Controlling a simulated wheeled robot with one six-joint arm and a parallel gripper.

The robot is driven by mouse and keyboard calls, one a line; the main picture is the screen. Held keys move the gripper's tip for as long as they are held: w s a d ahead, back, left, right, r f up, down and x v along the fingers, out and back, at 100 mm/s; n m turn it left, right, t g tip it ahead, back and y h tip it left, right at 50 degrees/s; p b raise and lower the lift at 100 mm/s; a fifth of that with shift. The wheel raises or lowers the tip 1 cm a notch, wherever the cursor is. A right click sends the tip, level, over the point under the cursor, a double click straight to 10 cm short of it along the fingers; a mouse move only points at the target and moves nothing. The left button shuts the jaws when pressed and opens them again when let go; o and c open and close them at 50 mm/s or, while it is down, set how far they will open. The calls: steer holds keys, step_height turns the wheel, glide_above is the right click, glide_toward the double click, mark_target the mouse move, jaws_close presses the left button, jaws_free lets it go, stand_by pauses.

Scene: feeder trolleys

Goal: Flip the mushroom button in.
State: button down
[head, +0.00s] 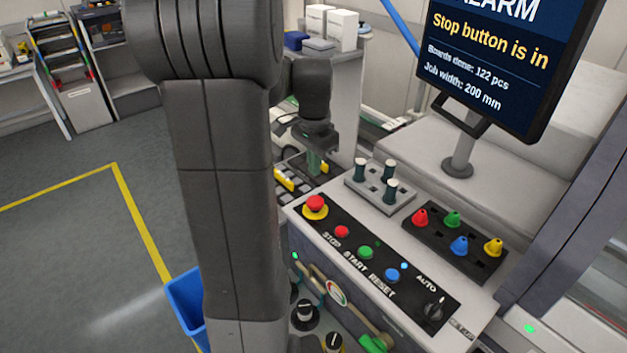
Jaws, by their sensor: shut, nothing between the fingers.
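The mushroom button (316,203) is a red cap on a yellow base. It sits at the far left corner of the black control panel (345,248), by the STOP label. My gripper (315,168) points down just above and beyond the button in the picture, with a visible gap between them. Its fingers look closed, with nothing seen in them. The screen (490,65) shows an alarm with the words "Stop button is in". How far the cap is pressed is hard to tell from this angle.
Red, green and blue buttons (392,275) and a black AUTO selector (434,308) share the panel. Dark pegs (375,188) on a grey block and coloured cones (459,246) stand behind it. A blue bin (186,303) is at lower left. My arm hides part of the left side.

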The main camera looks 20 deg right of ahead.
step_height(320, 180, up, 5)
steer(key=shift+r, duration=0.2)
stand_by(0.6)
